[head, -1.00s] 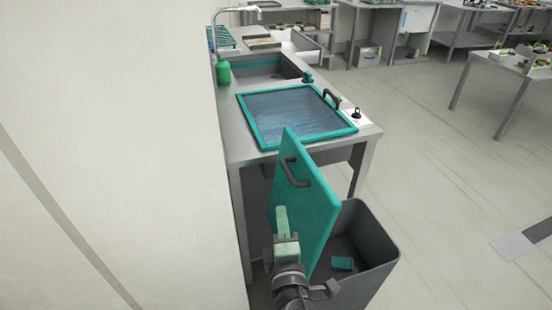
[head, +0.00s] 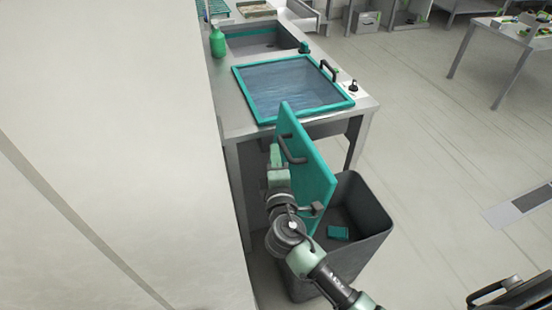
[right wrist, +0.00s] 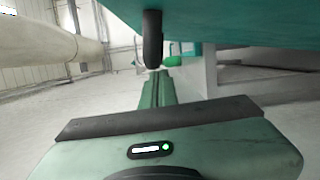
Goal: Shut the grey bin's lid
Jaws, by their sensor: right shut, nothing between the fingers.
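The grey bin (head: 375,235) stands open at the end of the counter. Its teal lid (head: 314,178) stands up nearly vertical on the bin's left side, with a dark handle (head: 291,150) on its left-hand face. My right gripper (head: 275,156) is shut and empty, on the handle side of the lid, close to it; I cannot tell if they touch. In the right wrist view the shut fingers (right wrist: 157,88) point forward beneath the lid (right wrist: 235,22) and handle (right wrist: 152,42). My left gripper is not in view.
A small teal block (head: 338,232) lies inside the bin. The counter (head: 236,118) behind carries a teal-framed panel (head: 290,86), a sink (head: 262,38) and a green bottle (head: 217,42). A white wall (head: 110,150) is close on the left.

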